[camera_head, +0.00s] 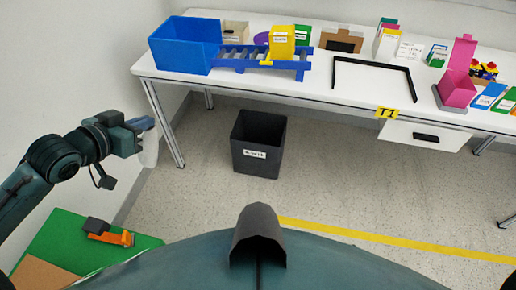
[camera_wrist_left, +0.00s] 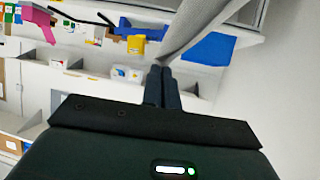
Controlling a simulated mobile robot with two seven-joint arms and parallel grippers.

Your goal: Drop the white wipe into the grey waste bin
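The white wipe (camera_head: 150,150) hangs from my left gripper (camera_head: 142,126), at the left in the head view. In the left wrist view the wipe (camera_wrist_left: 198,32) runs up and right from the fingertips (camera_wrist_left: 161,72), which are closed together on it. The waste bin (camera_head: 239,154), dark grey with a white label, stands on the floor under the table's front edge. Its top is open. The gripper is to the left of the bin in the picture, apart from it. My right gripper is not in view.
A white table (camera_head: 312,87) stands behind the bin, with a blue crate (camera_head: 183,50), a yellow box (camera_head: 282,41) and several other boxes on it. A green surface (camera_head: 65,236) with an orange tool (camera_head: 112,237) is at lower left. Floor right of the bin is clear.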

